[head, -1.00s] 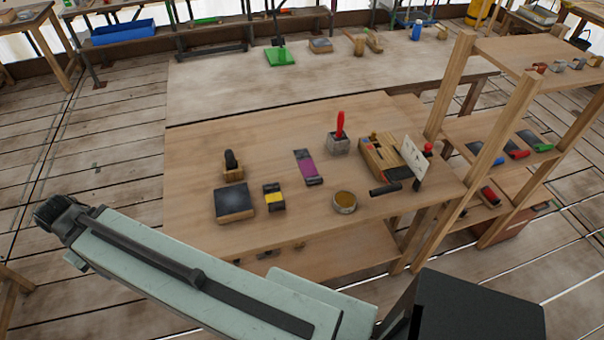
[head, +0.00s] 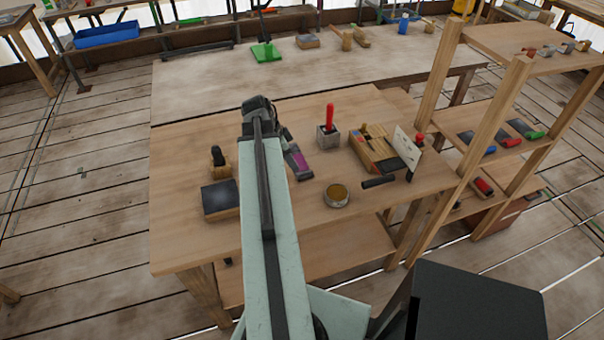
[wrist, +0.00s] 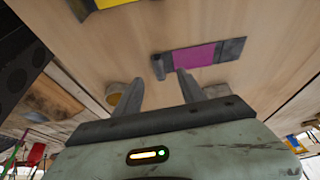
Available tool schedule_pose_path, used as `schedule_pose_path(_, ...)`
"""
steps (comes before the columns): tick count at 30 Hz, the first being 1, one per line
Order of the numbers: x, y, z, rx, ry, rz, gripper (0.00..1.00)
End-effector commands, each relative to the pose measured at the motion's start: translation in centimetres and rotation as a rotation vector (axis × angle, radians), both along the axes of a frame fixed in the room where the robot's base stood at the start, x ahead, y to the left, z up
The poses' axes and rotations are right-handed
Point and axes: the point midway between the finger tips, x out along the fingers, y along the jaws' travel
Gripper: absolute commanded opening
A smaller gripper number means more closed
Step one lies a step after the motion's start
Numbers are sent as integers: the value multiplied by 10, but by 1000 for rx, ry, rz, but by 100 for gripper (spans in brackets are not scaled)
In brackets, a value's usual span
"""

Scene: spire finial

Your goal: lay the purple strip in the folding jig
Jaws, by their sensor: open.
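The purple strip, with dark pieces at both ends, lies flat on the wooden bench. In the head view its purple part (head: 299,160) shows just right of my arm's end, partly hidden by it. In the wrist view the purple strip (wrist: 194,56) lies ahead of my fingers. My gripper (wrist: 157,90) is open and empty, its right finger pointing at the strip's near edge. A wooden fixture (head: 365,155) with a dark plate and an upright pale card stands to the right; it may be the folding jig, but I cannot tell for certain.
A round tin (head: 337,196) stands near the bench front. A red-handled tool is in a grey block (head: 327,136) behind the strip. A dark-topped block (head: 221,200) is left of my arm. A yellow piece (wrist: 118,2) shows at the wrist view's top edge. Shelves stand at the right.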

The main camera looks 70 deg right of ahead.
Motion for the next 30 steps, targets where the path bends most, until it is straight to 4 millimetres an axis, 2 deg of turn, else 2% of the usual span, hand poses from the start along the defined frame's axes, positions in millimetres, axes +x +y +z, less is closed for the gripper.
schedule_pose_path(2,-8,-4,0,-9,-2,-32,47)
schedule_pose_path(5,-10,-5,-3,-10,-2,-36,47)
schedule_pose_path(11,-15,-10,-27,-9,-2,-35,47)
schedule_pose_path(16,-17,-11,-28,-9,-2,-33,47)
schedule_pose_path(25,-32,-21,-74,-8,-2,-34,47)
schedule_pose_path(30,-34,-23,-72,-8,-1,-33,47)
